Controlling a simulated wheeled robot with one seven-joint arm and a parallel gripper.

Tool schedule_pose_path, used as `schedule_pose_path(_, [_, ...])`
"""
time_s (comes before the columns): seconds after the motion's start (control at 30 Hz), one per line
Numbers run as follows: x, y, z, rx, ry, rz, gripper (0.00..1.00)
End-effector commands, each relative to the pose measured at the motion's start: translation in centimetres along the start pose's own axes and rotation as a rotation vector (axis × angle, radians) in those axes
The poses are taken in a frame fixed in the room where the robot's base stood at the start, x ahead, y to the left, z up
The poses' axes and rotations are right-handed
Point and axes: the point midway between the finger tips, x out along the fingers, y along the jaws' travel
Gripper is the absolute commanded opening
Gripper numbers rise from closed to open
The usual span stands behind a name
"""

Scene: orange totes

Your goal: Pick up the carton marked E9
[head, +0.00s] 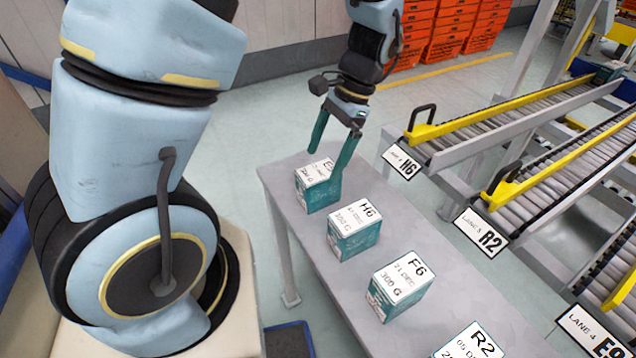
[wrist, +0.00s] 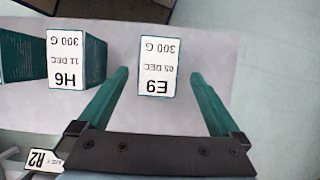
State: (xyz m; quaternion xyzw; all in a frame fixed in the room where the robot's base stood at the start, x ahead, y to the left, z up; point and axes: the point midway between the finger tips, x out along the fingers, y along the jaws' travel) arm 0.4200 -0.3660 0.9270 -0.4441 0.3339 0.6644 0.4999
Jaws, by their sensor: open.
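The carton marked E9 (head: 318,188) is a teal box with a white label on top, at the far end of the grey table. In the wrist view its E9 label (wrist: 158,68) faces up between my two fingers, a little beyond their tips. My gripper (head: 330,158) is open and empty, with its teal fingers pointing down over the E9 carton. In the head view one finger partly covers the carton's right side. In the wrist view there is a gap between each finger (wrist: 158,75) and the label.
The H6 carton (head: 354,230) stands close beside E9, then the F6 carton (head: 401,287) and the R2 carton (head: 468,345) in a row on the grey table (head: 300,255). Roller lanes with labels H6 (head: 402,163) and R2 (head: 481,232) run at right. Orange totes (head: 465,28) stack behind.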

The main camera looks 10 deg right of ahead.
Motion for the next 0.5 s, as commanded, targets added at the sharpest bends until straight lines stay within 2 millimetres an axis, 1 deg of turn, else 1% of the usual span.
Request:
schedule_pose_path(0.07, [0.6,0.1,0.1,0.0,-0.004,0.001,1.0])
schedule_pose_path(0.3, [4.0,0.2,0.1,0.0,-0.004,0.002,1.0])
schedule_pose_path(0.4, [4.8,0.2,0.1,-0.001,-0.002,0.001,1.0])
schedule_pose_path(0.5, [5.0,0.2,0.0,-0.001,0.0,0.001,1.0])
